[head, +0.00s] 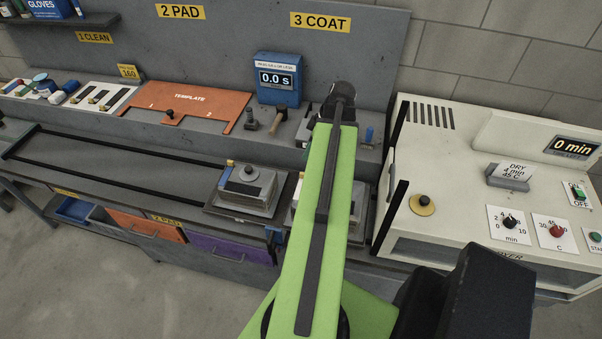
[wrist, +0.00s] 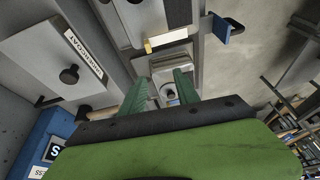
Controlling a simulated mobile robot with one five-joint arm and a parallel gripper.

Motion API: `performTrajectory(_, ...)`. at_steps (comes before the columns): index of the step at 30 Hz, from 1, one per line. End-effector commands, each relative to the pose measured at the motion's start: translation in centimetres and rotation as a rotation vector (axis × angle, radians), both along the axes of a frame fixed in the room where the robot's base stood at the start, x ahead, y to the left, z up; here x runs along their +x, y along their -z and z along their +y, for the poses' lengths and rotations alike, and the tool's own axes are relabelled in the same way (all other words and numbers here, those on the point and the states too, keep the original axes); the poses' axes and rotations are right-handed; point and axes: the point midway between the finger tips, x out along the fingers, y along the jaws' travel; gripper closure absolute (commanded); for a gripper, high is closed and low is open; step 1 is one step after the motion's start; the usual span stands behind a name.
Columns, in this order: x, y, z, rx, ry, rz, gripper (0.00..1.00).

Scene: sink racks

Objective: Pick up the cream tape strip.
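A cream strip with a yellow end, which looks like the tape strip (wrist: 170,39), lies across a grey fixture in the wrist view, beyond my fingertips. In the head view a small cream-yellow piece (head: 230,163) shows at the top of the left grey block; I cannot tell if it is the same strip. My gripper (wrist: 168,82) has its two green fingers apart, with nothing seen held between them. A round-knobbed metal block (wrist: 171,70) shows beyond and between the fingers. My arm hides the gripper in the head view.
Grey blocks on dark plates (head: 237,212) stand on the bench beside my arm. A cream dryer (head: 450,200) stands at right. The left bench rails (head: 110,160) are clear.

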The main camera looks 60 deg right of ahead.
Motion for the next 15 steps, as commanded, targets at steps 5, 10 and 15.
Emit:
performTrajectory(5, -4.3, -1.6, -2.6, -0.032, -0.015, -0.043, 0.63)
performTrajectory(10, -4.5, -1.2, -2.7, -0.036, -0.022, -0.048, 0.63)
performTrajectory(15, -3.9, 0.9, -2.5, -0.036, -0.022, -0.047, 0.63)
